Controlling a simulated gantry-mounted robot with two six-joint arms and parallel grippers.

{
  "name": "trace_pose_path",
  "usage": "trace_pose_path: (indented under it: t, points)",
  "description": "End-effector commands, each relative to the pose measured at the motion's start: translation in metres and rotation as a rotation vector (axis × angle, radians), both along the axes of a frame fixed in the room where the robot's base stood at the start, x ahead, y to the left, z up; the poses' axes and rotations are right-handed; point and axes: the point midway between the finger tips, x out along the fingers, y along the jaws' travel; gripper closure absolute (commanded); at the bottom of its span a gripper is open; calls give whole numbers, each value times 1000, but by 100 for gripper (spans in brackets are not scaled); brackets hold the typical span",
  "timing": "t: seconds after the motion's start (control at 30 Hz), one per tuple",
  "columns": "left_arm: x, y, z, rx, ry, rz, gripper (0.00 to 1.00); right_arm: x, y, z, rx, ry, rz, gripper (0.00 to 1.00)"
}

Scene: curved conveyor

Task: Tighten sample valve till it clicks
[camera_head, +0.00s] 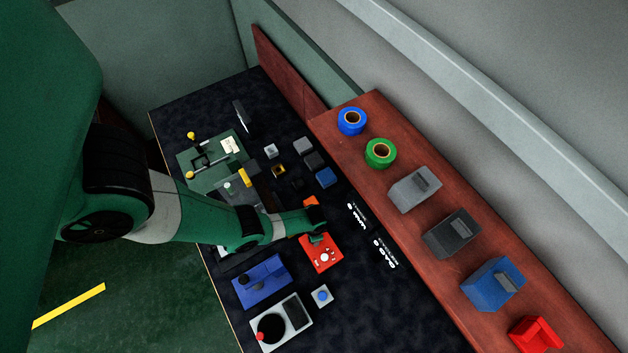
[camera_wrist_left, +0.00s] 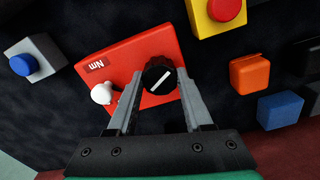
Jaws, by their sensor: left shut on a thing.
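A red box (camera_wrist_left: 126,60) with an upside-down "Nm" label sits on the dark bench top; it also shows in the head view (camera_head: 321,264). On it is a round black knob (camera_wrist_left: 159,78) with a white pointer line, which looks like the sample valve. My left gripper (camera_wrist_left: 160,88) has its two fingers on either side of this knob and is shut on it. In the head view my left gripper (camera_head: 316,238) reaches the box's upper edge and hides the knob. A small white ball-shaped part (camera_wrist_left: 101,94) sits near the box's edge. My right gripper is not in view.
In the wrist view, a yellow box with a red button (camera_wrist_left: 224,9), an orange block (camera_wrist_left: 249,74) and a blue block (camera_wrist_left: 279,109) lie to the right. A grey box with a blue button (camera_wrist_left: 24,65) is to the left. A blue device (camera_head: 262,283) stands nearby.

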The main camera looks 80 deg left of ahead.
Motion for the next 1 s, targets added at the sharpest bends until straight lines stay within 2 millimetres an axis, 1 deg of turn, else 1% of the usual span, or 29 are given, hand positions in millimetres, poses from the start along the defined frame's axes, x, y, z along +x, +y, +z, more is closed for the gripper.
trace_pose_path:
  t: [0.03, 0.1, 0.2, 0.47, 0.57, 0.63, 0.77, 1.0]
  points:
    - [0, 0, -1, 0, 0, 0, 48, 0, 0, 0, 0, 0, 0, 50]
    - [0, 0, -1, 0, 0, 0, 35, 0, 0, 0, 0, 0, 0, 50]
    - [0, 0, 0, 0, 0, 1, 19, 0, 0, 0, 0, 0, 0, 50]
    - [0, 0, 0, 0, 0, 1, 19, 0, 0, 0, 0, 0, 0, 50]
    - [0, 0, 4, 0, 0, 1, 19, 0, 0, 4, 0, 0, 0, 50]
    - [0, 0, 11, 0, 0, 1, 19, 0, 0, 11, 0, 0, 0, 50]
    - [0, 0, 32, 0, 0, 1, 19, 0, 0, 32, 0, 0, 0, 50]
    - [0, 0, 85, 0, 0, 1, 19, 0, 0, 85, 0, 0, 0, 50]
